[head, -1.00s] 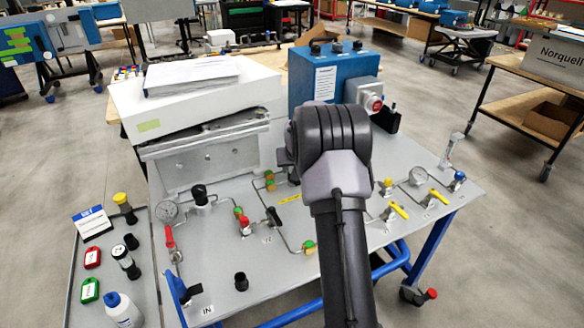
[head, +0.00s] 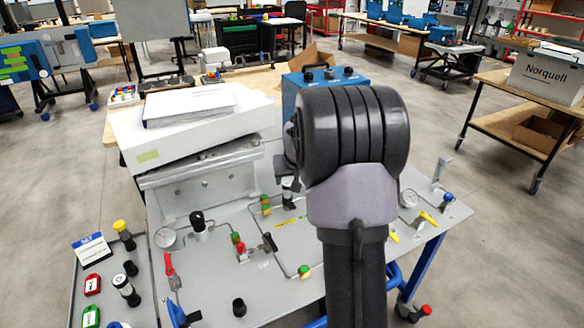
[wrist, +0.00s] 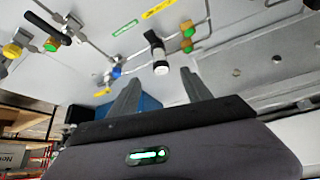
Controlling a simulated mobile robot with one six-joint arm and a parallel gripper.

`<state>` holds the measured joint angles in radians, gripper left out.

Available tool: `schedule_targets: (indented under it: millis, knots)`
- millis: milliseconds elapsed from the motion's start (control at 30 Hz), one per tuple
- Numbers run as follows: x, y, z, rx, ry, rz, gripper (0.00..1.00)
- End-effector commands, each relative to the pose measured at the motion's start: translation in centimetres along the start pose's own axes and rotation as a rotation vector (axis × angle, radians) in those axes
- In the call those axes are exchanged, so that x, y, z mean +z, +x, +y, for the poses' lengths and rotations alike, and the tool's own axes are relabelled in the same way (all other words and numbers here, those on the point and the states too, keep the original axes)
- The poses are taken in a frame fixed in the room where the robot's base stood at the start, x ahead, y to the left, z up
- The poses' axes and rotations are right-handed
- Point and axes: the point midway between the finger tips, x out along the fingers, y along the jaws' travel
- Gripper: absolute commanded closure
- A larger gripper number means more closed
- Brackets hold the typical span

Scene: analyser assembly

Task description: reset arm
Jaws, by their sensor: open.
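My arm (head: 352,200) rises in front of the analyser panel (head: 215,275) in the head view and covers part of its right side. Beyond the fingertips is a black and white cylindrical fitting (wrist: 158,52) on the panel; I cannot tell the exact gap, but no contact shows. Valves with yellow (head: 427,218) and red (head: 169,265) handles and a pressure gauge (head: 165,237) are on the panel.
A white box (head: 190,125) with papers on top stands at the panel's back, beside a blue box (head: 335,75). Floor at the right is open before a bench with a carton (head: 548,75).

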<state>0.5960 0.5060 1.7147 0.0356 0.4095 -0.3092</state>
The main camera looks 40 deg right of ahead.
Motion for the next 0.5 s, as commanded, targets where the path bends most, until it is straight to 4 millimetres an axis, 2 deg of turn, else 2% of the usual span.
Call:
schedule_targets:
  millis: [33,100,367,467,500]
  knots:
    - [-0.2,-1.2,0.0,0.0,0.0,0.0,0.43]
    - [-0.1,-2.2,0.0,0.0,0.0,-0.001,0.43]
    - [0.1,-3.3,-0.3,-0.003,-0.001,-0.001,0.43]
    - [0.6,-6.7,-3.4,-0.036,-0.005,0.001,0.43]
    - [1.3,-9.3,-5.6,-0.062,-0.005,-0.001,0.43]
